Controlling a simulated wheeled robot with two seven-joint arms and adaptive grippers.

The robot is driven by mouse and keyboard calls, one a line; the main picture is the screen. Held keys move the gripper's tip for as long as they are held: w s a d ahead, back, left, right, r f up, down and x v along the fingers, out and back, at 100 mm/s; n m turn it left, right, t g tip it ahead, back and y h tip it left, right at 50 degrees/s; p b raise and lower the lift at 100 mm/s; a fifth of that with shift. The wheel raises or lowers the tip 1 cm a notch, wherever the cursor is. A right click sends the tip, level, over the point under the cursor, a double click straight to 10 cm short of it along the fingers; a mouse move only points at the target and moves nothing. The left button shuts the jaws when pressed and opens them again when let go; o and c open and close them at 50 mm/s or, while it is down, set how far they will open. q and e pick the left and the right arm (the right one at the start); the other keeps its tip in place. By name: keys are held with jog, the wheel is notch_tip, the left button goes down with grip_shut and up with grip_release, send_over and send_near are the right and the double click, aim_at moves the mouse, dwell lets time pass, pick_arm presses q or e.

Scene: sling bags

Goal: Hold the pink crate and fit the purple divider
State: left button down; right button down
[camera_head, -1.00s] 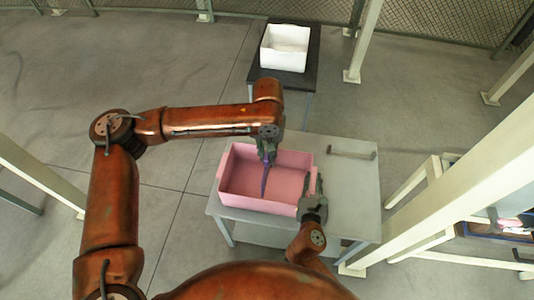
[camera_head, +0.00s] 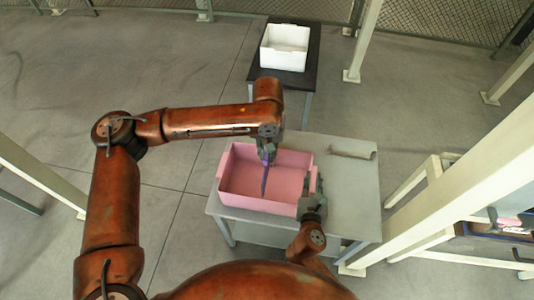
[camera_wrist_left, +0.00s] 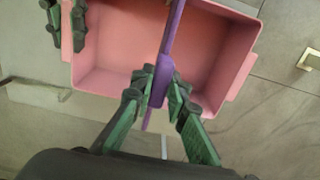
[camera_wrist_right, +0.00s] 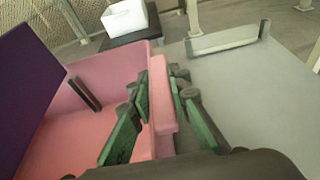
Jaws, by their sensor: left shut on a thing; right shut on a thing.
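The pink crate (camera_head: 240,198) stands on the grey table, its open top facing up. My left gripper (camera_head: 265,152) is shut on the purple divider (camera_head: 264,180), a thin panel held upright over the crate's inside. The left wrist view shows the divider (camera_wrist_left: 171,40) between the fingers, crossing the crate. My right gripper (camera_head: 313,190) is shut on the crate's right-hand wall, which shows between its fingers in the right wrist view (camera_wrist_right: 158,85). A dark upright strip (camera_wrist_right: 83,93) shows on the crate's inner wall there. I cannot tell whether the divider's lower edge touches the crate floor.
A grey holder with dark ends (camera_head: 352,150) lies at the table's back right, and the table's right side (camera_head: 355,200) is bare. A white bin (camera_head: 285,48) stands on a dark stand behind. Pale posts and rails (camera_head: 460,160) stand to the right.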

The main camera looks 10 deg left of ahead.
pick_arm(q)
jog(key=shift+f, duration=5.5)
jog(key=c, duration=1.8)
grip_release()
notch_tip(320, 180, up, 12)
jog(key=shift+f, duration=0.1)
pick_arm(e)
jog(key=c, duration=1.7)
grip_release()
jog(key=shift+c, duration=0.2)
